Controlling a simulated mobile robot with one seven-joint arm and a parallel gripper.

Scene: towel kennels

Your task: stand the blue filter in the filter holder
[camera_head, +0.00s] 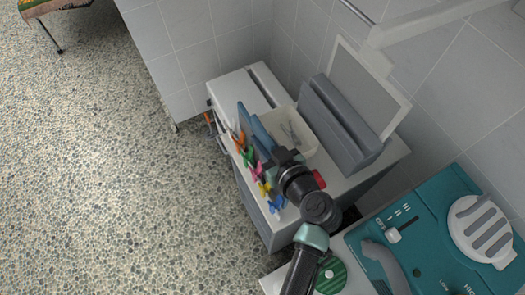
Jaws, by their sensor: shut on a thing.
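The blue filter (256,130) is a flat blue panel at the end of my gripper (277,156). My gripper is shut on it and holds it at the front side of the white cabinet top, next to a white tray. My wrist hides part of the filter's near end. I cannot tell how high it is above the surface. A dark grey slotted block (338,128) stands on the cabinet and looks like the filter holder. A grey panel with a pale frame (362,88) rises upright at its back; I cannot tell whether it sits in the block.
The white tray (309,146) holds small metal items. A second grey bar (268,84) lies at the cabinet's far end. Several coloured clips (248,156) line the cabinet's front edge. A teal machine (430,235) stands at lower right. The speckled floor (110,180) at left is clear.

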